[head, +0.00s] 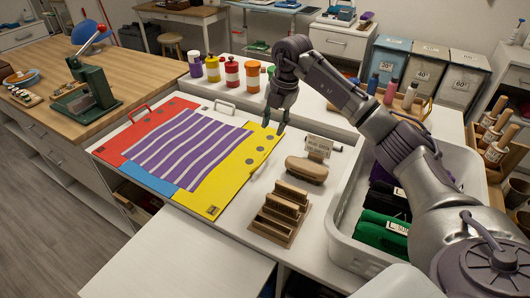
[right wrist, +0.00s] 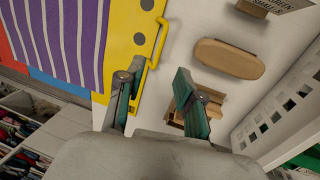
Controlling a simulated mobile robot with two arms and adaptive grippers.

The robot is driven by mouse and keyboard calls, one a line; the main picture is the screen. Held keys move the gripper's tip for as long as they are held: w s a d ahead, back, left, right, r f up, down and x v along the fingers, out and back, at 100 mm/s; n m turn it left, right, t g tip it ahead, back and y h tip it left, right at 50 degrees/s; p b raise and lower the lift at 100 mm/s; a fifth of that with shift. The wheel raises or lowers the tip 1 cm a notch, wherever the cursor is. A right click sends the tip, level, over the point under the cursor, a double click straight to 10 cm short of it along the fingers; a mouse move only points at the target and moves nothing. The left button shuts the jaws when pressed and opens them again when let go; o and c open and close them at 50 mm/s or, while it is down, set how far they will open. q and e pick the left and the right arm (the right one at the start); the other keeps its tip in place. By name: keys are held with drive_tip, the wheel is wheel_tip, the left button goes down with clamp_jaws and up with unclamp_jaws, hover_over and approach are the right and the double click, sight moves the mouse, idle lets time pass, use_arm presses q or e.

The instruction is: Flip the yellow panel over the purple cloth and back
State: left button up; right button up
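The yellow panel (head: 232,172) lies flat on the white table at the right of a folding board. The purple cloth (head: 188,146), with white stripes, lies across the board and overlaps the yellow panel's left part. In the right wrist view the yellow panel (right wrist: 129,42) has a yellow bar handle (right wrist: 158,40) along its right edge. My right gripper (head: 273,119) is over the panel's far right corner. My left gripper is out of view.
The board's red panel (head: 122,146) and blue panel (head: 147,174) lie left. Right of the board are a wooden brush (head: 307,168), a wooden rack (head: 280,212) and a white bin (head: 340,232) of cloths. Several bottles (head: 232,72) stand on the raised ledge behind.

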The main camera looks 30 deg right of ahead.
sight(266, 156)
drive_tip(key=f, duration=0.3)
drive_tip(key=w+f+p, duration=0.1)
drive_tip(key=f, duration=0.3)
drive_tip(key=a+f, duration=0.1)
drive_tip(key=f, duration=0.3)
drive_tip(key=shift+w+a+f, duration=0.1)
drive_tip(key=shift+w+f, duration=0.15)
drive_tip(key=shift+w, duration=0.1)
clamp_jaws()
